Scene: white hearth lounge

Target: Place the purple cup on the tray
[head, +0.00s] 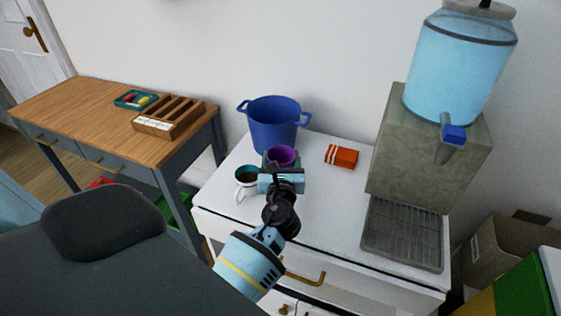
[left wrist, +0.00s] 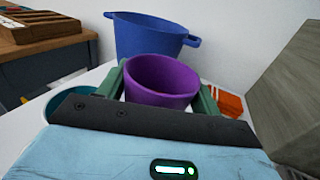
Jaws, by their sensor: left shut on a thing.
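The purple cup (head: 281,155) is above the white cabinet top, between the green fingers of my left gripper (head: 281,163). In the left wrist view the purple cup (left wrist: 162,82) stands upright with its open rim up, and the fingers press on both sides. I cannot tell whether its base touches the cabinet top. A grey slatted tray (head: 403,235) lies in front of the water dispenser, to the right of the cup, and is empty. My right gripper is not in view.
A white mug (head: 246,183) stands just left of my left gripper. A blue pot (head: 274,125) is behind the cup. An orange packet (head: 341,156) lies to the right. The water dispenser (head: 428,150) stands behind the tray. The cabinet top between gripper and tray is clear.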

